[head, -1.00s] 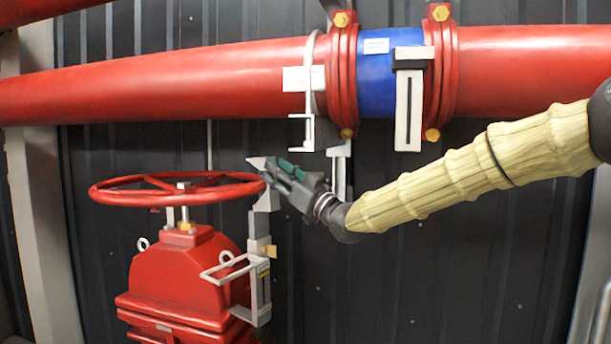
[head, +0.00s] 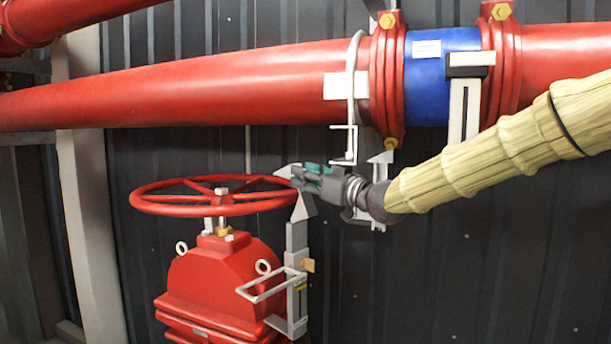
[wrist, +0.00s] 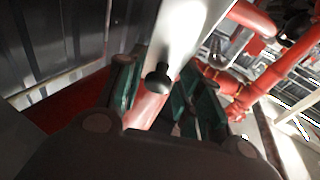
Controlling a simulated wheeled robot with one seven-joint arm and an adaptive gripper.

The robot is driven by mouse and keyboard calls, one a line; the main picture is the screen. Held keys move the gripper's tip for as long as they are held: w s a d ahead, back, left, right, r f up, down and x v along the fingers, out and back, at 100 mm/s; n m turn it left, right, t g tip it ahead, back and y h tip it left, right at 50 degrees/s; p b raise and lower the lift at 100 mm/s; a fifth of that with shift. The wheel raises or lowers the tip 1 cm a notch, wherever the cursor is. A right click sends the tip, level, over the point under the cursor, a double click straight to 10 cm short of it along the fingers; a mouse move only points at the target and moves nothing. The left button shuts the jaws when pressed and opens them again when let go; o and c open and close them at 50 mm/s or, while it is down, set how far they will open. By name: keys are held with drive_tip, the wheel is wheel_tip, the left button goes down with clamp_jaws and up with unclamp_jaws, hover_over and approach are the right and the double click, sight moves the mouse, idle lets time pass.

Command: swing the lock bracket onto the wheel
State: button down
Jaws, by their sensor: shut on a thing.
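The red handwheel (head: 155,203) sits level on top of the red valve body (head: 215,265). The grey lock bracket (head: 303,210) stands on a post at the wheel's right side, and its pale upper end (head: 284,171) is at the right part of the rim. I cannot tell whether it touches the rim. My gripper (head: 300,177) is shut on the bracket at the wheel's right edge, covering part of it. In the wrist view, the bracket's pale plate (wrist: 188,35) and its dark knob (wrist: 158,80) show between the green-padded fingers (wrist: 155,97).
A thick red pipe (head: 220,85) with a blue band (head: 440,75) runs above the wheel. A pale bracket (head: 345,145) hangs below it, close to my gripper. A wire-like pale holder (head: 268,287) sticks out from the post. Dark wall panels (head: 450,270) stand behind.

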drive_tip(key=shift+d, duration=0.15)
drive_tip(key=c, duration=1.4)
unclamp_jaws()
drive_tip(key=shift+o, duration=1)
drive_tip(key=shift+d, duration=0.3)
drive_tip(key=shift+a, duration=0.3)
drive_tip(key=v, duration=1.2)
drive_tip(key=shift+w, duration=0.1)
drive_tip(key=shift+c, duration=0.5)
